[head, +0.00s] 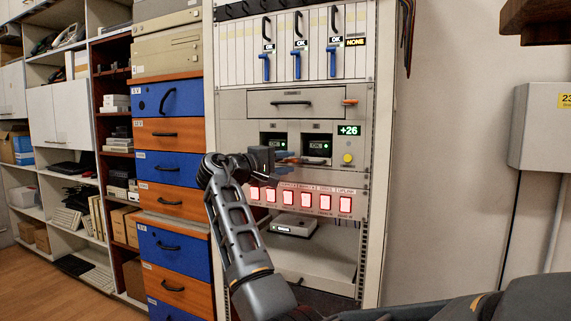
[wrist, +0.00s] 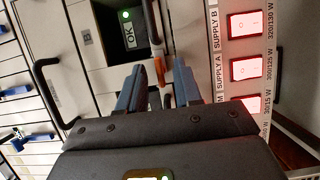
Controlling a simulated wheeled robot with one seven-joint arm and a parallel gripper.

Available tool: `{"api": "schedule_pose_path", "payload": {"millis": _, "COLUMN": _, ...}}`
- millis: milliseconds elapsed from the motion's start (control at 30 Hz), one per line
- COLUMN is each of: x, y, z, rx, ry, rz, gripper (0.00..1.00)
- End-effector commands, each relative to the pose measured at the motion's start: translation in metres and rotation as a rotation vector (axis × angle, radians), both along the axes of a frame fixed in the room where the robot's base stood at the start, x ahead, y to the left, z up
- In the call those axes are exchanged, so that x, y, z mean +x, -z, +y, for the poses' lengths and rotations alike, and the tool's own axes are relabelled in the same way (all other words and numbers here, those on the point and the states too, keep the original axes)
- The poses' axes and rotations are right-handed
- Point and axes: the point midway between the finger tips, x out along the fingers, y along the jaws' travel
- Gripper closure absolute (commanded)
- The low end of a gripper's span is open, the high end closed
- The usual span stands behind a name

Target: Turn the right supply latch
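In the head view two supply modules sit side by side in the rack, the left supply (head: 274,141) and the right supply (head: 317,146), each with a lit display. My gripper (head: 287,157) is just in front of their lower edge and covers part of the left supply. In the wrist view, which is turned sideways, the right supply's green OK display (wrist: 129,32) shows near the top. An orange latch (wrist: 159,71) is beside its grey handle (wrist: 153,22). My gripper (wrist: 159,82) is open, with its two blue fingers on either side of the latch; contact cannot be told.
A row of red-lit switches (head: 299,199) runs below the supplies. A drawer (head: 325,101) with a black handle is above them, and a yellow button (head: 347,158) is to their right. Blue and orange drawers (head: 170,175) stand left of the rack.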

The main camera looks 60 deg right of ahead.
Motion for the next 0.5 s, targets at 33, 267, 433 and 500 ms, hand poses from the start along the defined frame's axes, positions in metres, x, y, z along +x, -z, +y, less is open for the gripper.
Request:
{"api": "schedule_pose_path", "payload": {"millis": 33, "x": 0.003, "y": 0.0, "z": 0.006, "rx": 0.0, "ry": -0.003, "rz": 0.0, "gripper": 0.66}}
{"api": "schedule_pose_path", "payload": {"millis": 267, "x": 0.014, "y": 0.001, "z": 0.041, "rx": -0.001, "ry": -0.004, "rz": 0.001, "gripper": 0.66}}
{"api": "schedule_pose_path", "payload": {"millis": 433, "x": 0.021, "y": 0.0, "z": 0.062, "rx": 0.0, "ry": -0.002, "rz": 0.001, "gripper": 0.66}}
{"api": "schedule_pose_path", "payload": {"millis": 500, "x": 0.022, "y": 0.0, "z": 0.067, "rx": 0.0, "ry": -0.001, "rz": 0.001, "gripper": 0.66}}
